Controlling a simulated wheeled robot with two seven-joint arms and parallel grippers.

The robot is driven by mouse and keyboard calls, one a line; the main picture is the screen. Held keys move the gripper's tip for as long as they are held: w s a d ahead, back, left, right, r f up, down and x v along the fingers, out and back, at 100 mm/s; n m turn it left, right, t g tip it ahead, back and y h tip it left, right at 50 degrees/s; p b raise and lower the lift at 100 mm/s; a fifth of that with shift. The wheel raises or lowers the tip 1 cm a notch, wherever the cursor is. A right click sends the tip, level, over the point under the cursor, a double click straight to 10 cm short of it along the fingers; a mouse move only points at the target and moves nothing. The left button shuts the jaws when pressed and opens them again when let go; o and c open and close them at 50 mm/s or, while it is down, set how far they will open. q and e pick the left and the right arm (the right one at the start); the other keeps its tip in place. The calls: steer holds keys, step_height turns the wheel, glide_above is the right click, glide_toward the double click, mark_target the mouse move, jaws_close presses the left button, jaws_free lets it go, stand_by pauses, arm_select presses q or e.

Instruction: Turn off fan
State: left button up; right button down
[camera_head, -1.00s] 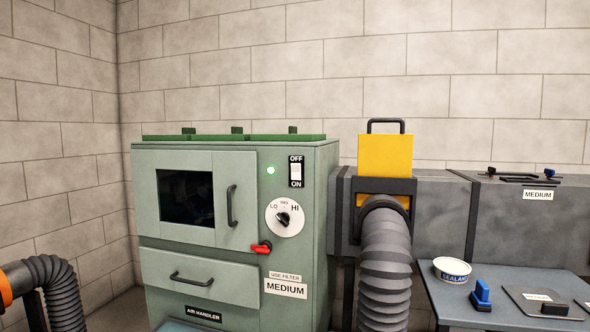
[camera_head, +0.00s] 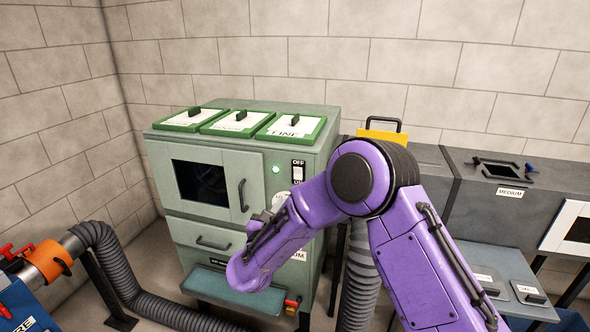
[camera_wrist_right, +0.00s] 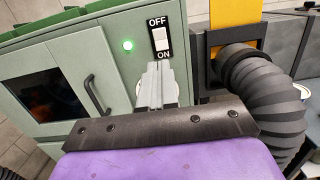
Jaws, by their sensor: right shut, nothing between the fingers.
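The green air handler (camera_head: 240,150) stands against the back wall. Its white OFF/ON rocker switch (camera_head: 297,173) sits at the upper right of the front, OFF above and ON below. A green light (camera_head: 276,169) beside it is lit. In the right wrist view the switch (camera_wrist_right: 161,38) is just beyond my right gripper's fingertips (camera_wrist_right: 153,67); I cannot tell whether they touch or which way the rocker is pressed. The right gripper (camera_head: 281,212) is shut and empty, below the switch in the head view. It partly hides the speed dial (camera_head: 281,198). My left gripper is not in view.
A yellow plate (camera_head: 383,137) with a black handle and a grey duct stand right of the air handler. The air handler's door handle (camera_wrist_right: 97,94) is left of my fingers. A ribbed hose (camera_head: 115,270) with an orange collar (camera_head: 50,259) lies at lower left. A grey table (camera_head: 505,280) is at right.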

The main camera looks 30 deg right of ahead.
mark_target(298, 171)
steer(key=p+x, duration=0.5)
steer(key=x, duration=0.8)
steer(key=shift+w+d+p, duration=0.25)
steer(key=shift+p, duration=0.1)
steer(key=shift+w+d, duration=0.1)
